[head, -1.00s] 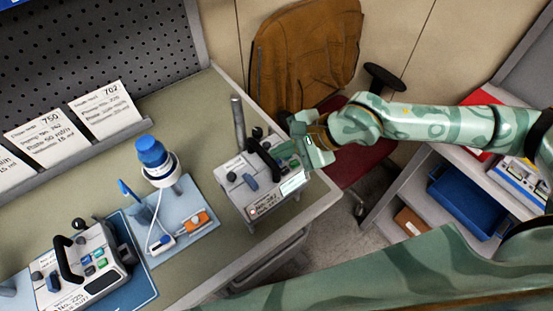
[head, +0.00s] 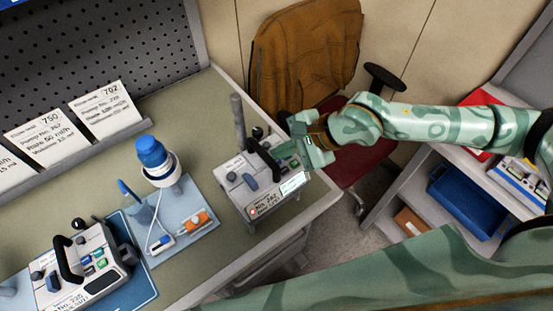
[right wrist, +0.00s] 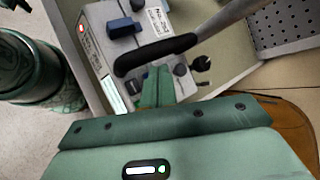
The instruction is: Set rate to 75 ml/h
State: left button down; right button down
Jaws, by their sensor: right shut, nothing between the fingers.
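An infusion pump (head: 232,186) with a black handle, a blue knob, a lit display (head: 293,184) and a number label stands at the right end of the bench. My right gripper (head: 284,152) is at its right side, shut and empty, its fingers close to the pump's top beside the handle. The display's digits are too small to read. My left gripper is not in view.
A second pump (head: 98,247) stands on a blue mat at left. A blue-capped bottle (head: 153,158) stands on a light blue tray (head: 193,196) between the pumps. Cards (head: 107,106) lean at the back. A grey pole (head: 238,118) rises behind the right pump. A chair (head: 372,155) is beyond the bench.

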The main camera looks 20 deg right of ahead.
aim_at(282, 164)
jog(key=shift+f, duration=0.4)
jog(key=shift+f+b, duration=0.5)
jog(key=shift+b, duration=0.1)
dwell(0.3)
dwell(0.4)
jog(key=shift+r+p, duration=0.65)
jog(key=shift+r, duration=0.3)
notch_tip(282, 164, up, 5)
jog(key=p, duration=0.3)
dwell(2.2)
